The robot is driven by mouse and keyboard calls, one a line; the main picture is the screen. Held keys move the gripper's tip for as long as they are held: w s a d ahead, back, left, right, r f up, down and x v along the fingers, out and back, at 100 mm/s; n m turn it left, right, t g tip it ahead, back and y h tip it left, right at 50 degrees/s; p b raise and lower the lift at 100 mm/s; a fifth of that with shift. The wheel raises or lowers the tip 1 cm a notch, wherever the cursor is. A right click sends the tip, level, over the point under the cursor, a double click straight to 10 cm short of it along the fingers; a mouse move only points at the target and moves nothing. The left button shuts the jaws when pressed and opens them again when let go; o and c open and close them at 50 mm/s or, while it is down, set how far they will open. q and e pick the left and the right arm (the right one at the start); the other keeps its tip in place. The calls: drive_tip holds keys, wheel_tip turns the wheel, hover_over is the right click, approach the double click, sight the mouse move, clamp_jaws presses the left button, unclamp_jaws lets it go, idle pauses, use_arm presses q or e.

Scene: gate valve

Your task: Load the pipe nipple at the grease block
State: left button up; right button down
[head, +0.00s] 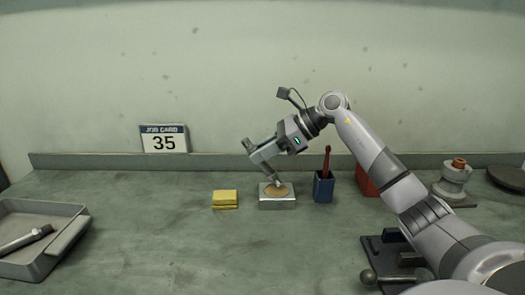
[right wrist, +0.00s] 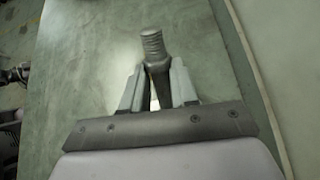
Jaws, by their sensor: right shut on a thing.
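The grease block (head: 277,203) is a small silver block on the bench with a tan pad of grease (head: 276,190) on top. My right gripper (head: 266,166) is directly above it, tilted downward. In the right wrist view, my right gripper (right wrist: 157,85) is shut on the grey pipe nipple (right wrist: 153,46), whose threaded end sticks out beyond the fingers. In the head view the nipple is hard to make out against the fingers. The lowest tip there is close to the grease; I cannot tell whether it touches. My left gripper is out of view.
A yellow sponge (head: 225,199) lies left of the block. A blue cup (head: 323,188) with a red-handled tool stands close on its right, a red box (head: 368,180) behind. A grey tray (head: 70,246) is at far left, a valve body (head: 453,180) at right. The bench's middle front is clear.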

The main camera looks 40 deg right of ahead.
drive_tip(key=shift+f+b, duration=0.5)
drive_tip(key=shift+f, duration=0.1)
idle(1.4)
drive_tip(key=shift+r, duration=0.1)
wheel_tip(320, 180, up, 7)
drive_tip(key=p, duration=0.5)
idle(0.3)
idle(0.8)
